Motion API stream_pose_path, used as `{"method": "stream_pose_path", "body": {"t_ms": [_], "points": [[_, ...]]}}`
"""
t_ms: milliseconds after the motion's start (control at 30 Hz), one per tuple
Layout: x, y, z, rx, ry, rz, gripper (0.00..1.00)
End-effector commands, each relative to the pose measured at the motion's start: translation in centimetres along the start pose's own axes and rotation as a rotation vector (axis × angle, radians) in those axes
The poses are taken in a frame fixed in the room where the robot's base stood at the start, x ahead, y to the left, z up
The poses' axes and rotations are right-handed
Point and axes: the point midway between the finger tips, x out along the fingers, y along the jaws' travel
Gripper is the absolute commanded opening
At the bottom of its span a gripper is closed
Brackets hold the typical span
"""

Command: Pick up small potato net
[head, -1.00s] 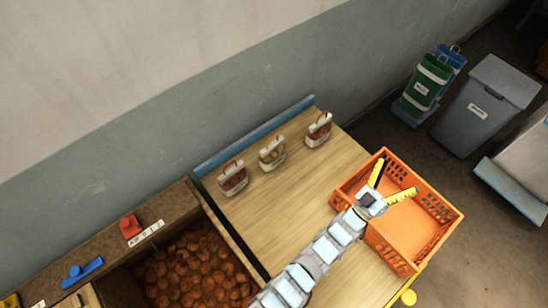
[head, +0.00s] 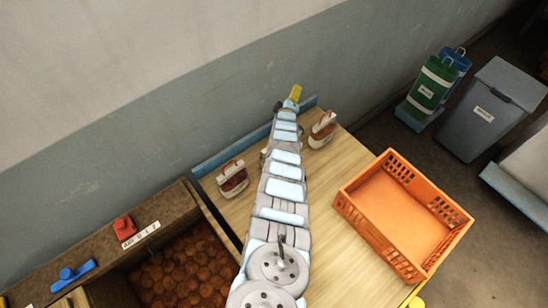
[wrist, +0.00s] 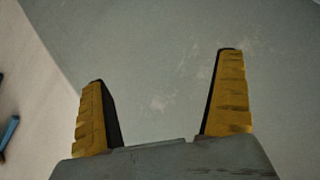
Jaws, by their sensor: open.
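Small sewn sacks with pale tops stand on the wooden table. The left sack (head: 232,178) has dark red contents. The right sack (head: 322,130) has brownish contents. The middle sack, with yellowish contents a second ago, is now almost wholly hidden behind my arm. I cannot read which one is the potato net. My gripper (head: 295,93) is raised at the table's back edge, in front of the wall in the head view. In the wrist view my gripper (wrist: 163,68) is open and empty, with only the grey wall between and beyond its yellow fingers.
An orange crate (head: 345,200) stands empty on the right of the table (head: 335,172). A blue rail (head: 225,155) edges the table's back, near the wall. A bin of potato-like brown lumps (head: 190,268) is at lower left. Grey and green bins stand on the floor at right.

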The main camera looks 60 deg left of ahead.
Motion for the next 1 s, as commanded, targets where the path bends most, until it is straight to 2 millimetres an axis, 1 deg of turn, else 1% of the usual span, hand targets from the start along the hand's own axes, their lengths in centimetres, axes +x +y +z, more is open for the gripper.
{"method": "stream_pose_path", "body": {"t_ms": [33, 100, 167, 200, 267, 300, 400, 500, 567, 633, 767, 900, 1000], "points": [[0.5, -1.3, -1.8, -0.062, 0.009, -0.056, 0.99], [0.6, -3.8, -3.8, -0.150, 0.013, -0.146, 0.99], [0.4, -5.5, -5.4, -0.231, 0.020, -0.216, 0.99], [0.2, -6.8, -6.2, -0.285, 0.022, -0.266, 0.99], [-0.3, -8.3, -7.4, -0.370, 0.026, -0.332, 0.99], [-0.8, -9.5, -8.0, -0.427, 0.027, -0.380, 0.99], [-2.3, -11.9, -9.3, -0.575, 0.032, -0.491, 0.99], [-4.1, -13.8, -9.8, -0.728, 0.029, -0.599, 0.99], [-5.4, -14.6, -9.8, -0.821, 0.027, -0.660, 0.99], [-7.0, -15.4, -9.6, -0.932, 0.020, -0.736, 0.99], [-10.2, -15.8, -8.6, -1.128, -0.004, -0.866, 0.99], [-13.3, -15.1, -7.2, -1.306, -0.038, -0.984, 0.99], [-15.0, -14.3, -6.3, -1.394, -0.063, -1.047, 0.99]]}}
